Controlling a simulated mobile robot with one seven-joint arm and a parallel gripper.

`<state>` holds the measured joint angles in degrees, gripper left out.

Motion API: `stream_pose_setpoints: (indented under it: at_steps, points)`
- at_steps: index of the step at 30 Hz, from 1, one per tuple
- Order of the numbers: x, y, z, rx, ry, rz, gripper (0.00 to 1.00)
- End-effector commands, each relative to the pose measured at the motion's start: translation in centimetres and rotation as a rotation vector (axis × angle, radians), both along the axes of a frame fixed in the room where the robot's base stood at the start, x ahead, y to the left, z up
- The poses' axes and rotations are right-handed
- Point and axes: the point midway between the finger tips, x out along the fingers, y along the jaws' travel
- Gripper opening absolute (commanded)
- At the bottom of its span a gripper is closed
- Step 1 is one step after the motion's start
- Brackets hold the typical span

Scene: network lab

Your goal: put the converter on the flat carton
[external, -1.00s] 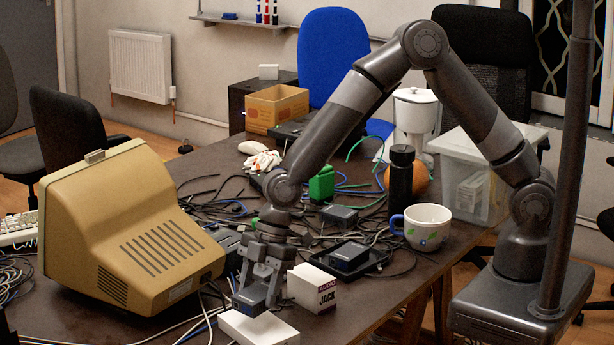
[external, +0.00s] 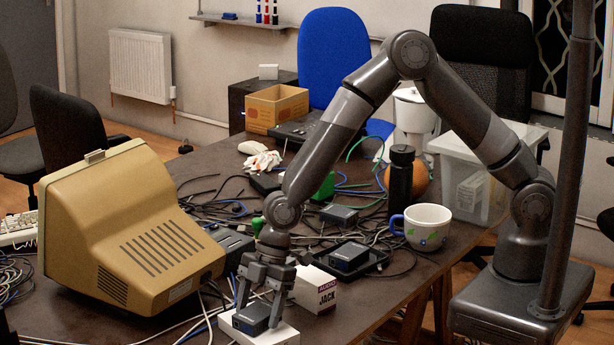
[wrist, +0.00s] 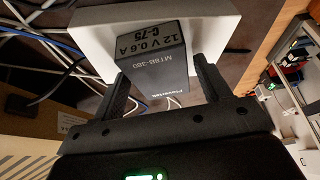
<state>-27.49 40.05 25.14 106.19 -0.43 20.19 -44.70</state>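The converter is a small dark blue-black box (external: 252,318) resting on the white flat carton (external: 278,336) near the table's front edge. In the wrist view, the converter (wrist: 152,48) shows printed lettering and lies on the pale carton (wrist: 212,32). My gripper (external: 257,311) points down over it, one finger on either side. The fingers are spread, and the wrist view shows a gap beside the converter at the right finger (wrist: 160,68). The converter's underside is hidden.
A white AUDIO JACK box (external: 314,290) stands just right of my gripper. Behind it, another dark box (external: 349,255) sits in a black tray. A beige monitor (external: 130,235) fills the left, a mug (external: 427,226) stands right, and cables cover much of the table.

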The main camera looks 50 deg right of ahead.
Motion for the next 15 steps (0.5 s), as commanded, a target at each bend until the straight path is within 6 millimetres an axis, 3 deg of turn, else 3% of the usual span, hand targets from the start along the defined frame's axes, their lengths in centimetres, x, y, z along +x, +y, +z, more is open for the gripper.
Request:
stream_pose_setpoints:
  at_steps: [10,15]
  points:
    - [0.0,0.0,0.2,0.000,0.000,0.000,0.76]
    - [0.2,-0.6,1.9,0.002,-0.003,-0.002,0.76]
